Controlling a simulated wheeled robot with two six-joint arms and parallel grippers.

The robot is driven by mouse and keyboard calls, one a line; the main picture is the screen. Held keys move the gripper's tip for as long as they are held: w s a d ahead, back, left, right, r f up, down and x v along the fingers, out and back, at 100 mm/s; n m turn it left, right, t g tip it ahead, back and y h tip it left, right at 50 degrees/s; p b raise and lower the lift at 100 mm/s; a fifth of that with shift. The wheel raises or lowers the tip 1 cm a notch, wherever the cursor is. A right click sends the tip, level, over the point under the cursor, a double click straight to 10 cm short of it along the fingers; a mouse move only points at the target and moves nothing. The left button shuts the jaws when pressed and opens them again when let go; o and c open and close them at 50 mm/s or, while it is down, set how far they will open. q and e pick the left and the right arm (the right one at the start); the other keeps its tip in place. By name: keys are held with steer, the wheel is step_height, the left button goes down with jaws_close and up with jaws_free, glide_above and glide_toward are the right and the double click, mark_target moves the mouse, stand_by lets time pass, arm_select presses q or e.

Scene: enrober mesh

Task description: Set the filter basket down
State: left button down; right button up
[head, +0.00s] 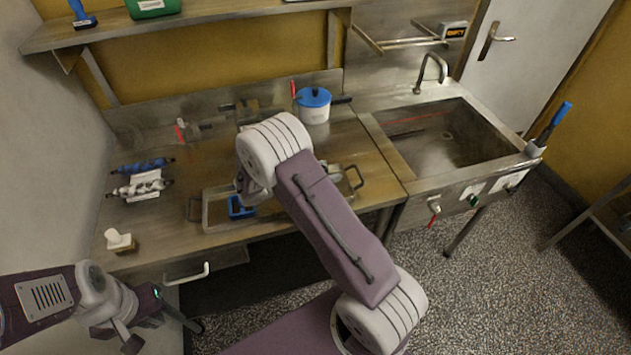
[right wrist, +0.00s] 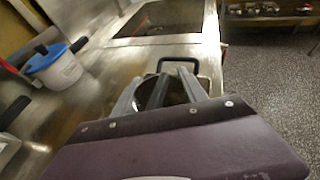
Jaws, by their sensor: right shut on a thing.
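A small blue-edged piece with a dark middle, apparently the filter basket (head: 240,208), shows at the left end of a shallow metal tray (head: 213,224). My right gripper (head: 246,190) is just above it, largely hidden by my own arm in the head view. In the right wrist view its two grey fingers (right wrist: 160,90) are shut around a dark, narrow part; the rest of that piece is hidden. I cannot tell whether the basket touches the tray floor. My left gripper (head: 160,334) is open and empty, low at the left, in front of the counter.
The tray has a dark handle (head: 355,178) at its right end, also seen in the right wrist view (right wrist: 180,61). A white pot with blue lid (head: 313,106) stands behind. Blue and white rollers (head: 141,178) lie left. A sink (head: 440,140) is at right.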

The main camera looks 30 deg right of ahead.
steer(key=shift+w+a+f, duration=0.25)
steer(key=shift+w+f, duration=0.35)
steer(key=shift+w, duration=0.2)
step_height(320, 180, down, 4)
steer(key=shift+s+r, duration=0.1)
steer(key=shift+r, duration=0.1)
steer(key=shift+f, duration=0.2)
steer(key=o, duration=0.9)
steer(key=shift+f, duration=0.15)
steer(key=shift+o, duration=0.9)
